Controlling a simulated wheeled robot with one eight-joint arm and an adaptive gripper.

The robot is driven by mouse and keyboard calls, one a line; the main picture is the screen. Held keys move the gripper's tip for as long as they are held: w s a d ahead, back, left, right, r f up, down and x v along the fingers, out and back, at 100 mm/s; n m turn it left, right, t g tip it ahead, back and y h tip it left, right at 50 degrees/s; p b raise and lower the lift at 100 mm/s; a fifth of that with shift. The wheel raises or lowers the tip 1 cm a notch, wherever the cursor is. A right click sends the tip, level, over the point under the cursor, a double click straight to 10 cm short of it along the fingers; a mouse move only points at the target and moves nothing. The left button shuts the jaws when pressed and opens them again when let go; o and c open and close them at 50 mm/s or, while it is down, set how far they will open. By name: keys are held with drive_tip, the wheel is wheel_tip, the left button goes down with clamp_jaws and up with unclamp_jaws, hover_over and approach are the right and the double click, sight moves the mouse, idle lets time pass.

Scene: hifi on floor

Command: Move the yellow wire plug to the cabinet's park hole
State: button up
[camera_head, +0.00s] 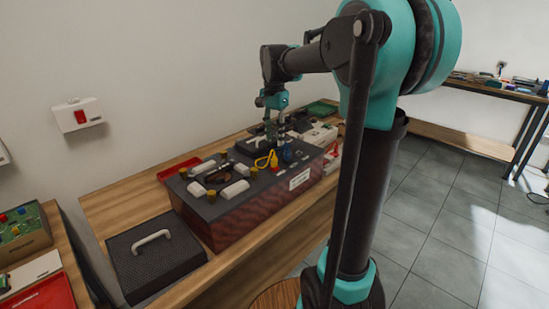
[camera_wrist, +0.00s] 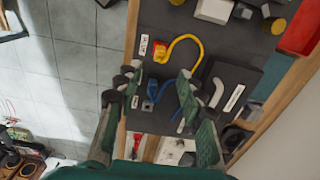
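The yellow wire (camera_wrist: 181,38) arcs over the dark top of the cabinet (camera_wrist: 215,40) in the wrist view, with its yellow plug (camera_wrist: 160,51) at the left end beside a white label. It also shows as a yellow loop in the head view (camera_head: 268,158). The yellow plug lies just beyond the fingertips in the picture. A blue plug (camera_wrist: 151,92) with a blue wire shows between the fingers. I cannot tell which opening is the park hole.
A black box with a handle (camera_head: 155,256) stands left of the cabinet (camera_head: 235,222) on the wooden bench. Capacitors, a grey curved part (camera_wrist: 217,92) and a red tray (camera_wrist: 300,28) are nearby. Tiled floor lies beyond the bench edge.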

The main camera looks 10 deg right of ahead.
sight(274, 158)
wheel_tip(274, 158, down, 9)
drive_tip(key=shift+f, duration=0.15)
drive_tip(key=shift+c, duration=0.4)
clamp_jaws()
drive_tip(key=c, duration=0.5)
unclamp_jaws()
clamp_jaws()
drive_tip(key=shift+r, duration=0.75)
drive_tip(key=shift+r, duration=1.55)
